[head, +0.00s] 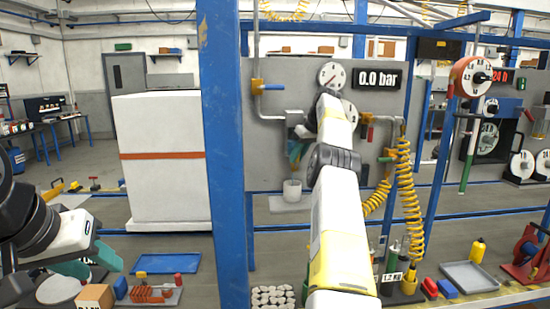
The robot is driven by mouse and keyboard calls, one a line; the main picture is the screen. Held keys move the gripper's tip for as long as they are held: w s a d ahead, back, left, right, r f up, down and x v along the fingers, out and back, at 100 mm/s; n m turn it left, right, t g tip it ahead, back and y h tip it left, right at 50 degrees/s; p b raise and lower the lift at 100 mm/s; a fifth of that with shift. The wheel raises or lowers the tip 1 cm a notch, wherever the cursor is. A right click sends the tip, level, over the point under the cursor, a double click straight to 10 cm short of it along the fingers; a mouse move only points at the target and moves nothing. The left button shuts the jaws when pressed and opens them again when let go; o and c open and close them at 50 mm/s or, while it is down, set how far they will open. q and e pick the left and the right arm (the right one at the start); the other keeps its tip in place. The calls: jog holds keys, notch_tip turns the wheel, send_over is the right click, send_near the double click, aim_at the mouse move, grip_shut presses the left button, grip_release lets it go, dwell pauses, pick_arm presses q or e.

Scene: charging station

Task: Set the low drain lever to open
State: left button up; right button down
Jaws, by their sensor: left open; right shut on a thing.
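My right gripper (297,152) has teal fingers and is at the wall panel, below a grey pipe block and above a white cup (292,187). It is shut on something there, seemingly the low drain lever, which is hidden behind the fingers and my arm. The lever's setting cannot be seen. A round gauge (331,75) and a display reading 0.0 bar (377,79) are above on the panel. My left gripper (92,258) is open and empty at the lower left, over a table with small items, away from the panel.
A red handle (370,132) and coiled yellow hose (405,185) are right of my arm. A blue post (222,150) stands left of the panel. A white cabinet (165,190) is behind.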

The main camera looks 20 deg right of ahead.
jog(key=shift+f, duration=0.1)
dwell(0.4)
jog(key=c, duration=1.3)
grip_release()
jog(key=shift+s, duration=0.1)
